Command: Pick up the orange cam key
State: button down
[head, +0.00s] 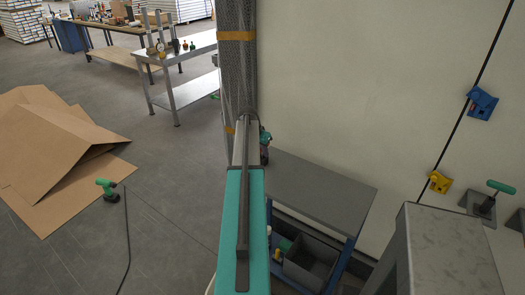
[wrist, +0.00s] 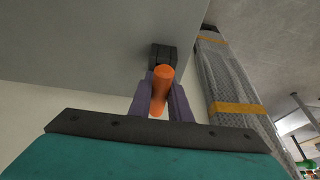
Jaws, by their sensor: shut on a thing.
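The orange cam key (wrist: 160,92) shows in the wrist view as a rounded orange handle, with its far end at a dark block (wrist: 161,55). My gripper (wrist: 163,95) has its two purple-grey fingers on either side of the handle, shut on it. I cannot tell whether the key is still joined to the dark block. In the head view my arm reaches away to the wrapped column, and the orange key is hidden there.
A column wrapped in mesh with orange bands (head: 237,60) stands beside my arm. A grey-topped cart (head: 318,190) stands right of the arm, against the pale wall (head: 370,80). A blue piece (head: 482,103) and a yellow piece (head: 440,182) sit on the wall. Cardboard (head: 55,150) lies on the left floor.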

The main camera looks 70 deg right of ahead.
jog(key=shift+r, duration=0.15)
jog(key=shift+r+b, duration=0.8)
jog(key=shift+r, duration=0.55)
jog(key=shift+s+a+r, duration=0.1)
jog(key=shift+a+r, duration=0.05)
jog(key=shift+r, duration=0.1)
jog(key=s+a+r+b, duration=0.1)
jog(key=s+a+b, duration=0.3)
jog(key=s+a, duration=0.6)
jog(key=shift+a+r, duration=0.25)
jog(key=shift+a, duration=0.85)
jog(key=shift+w, duration=0.2)
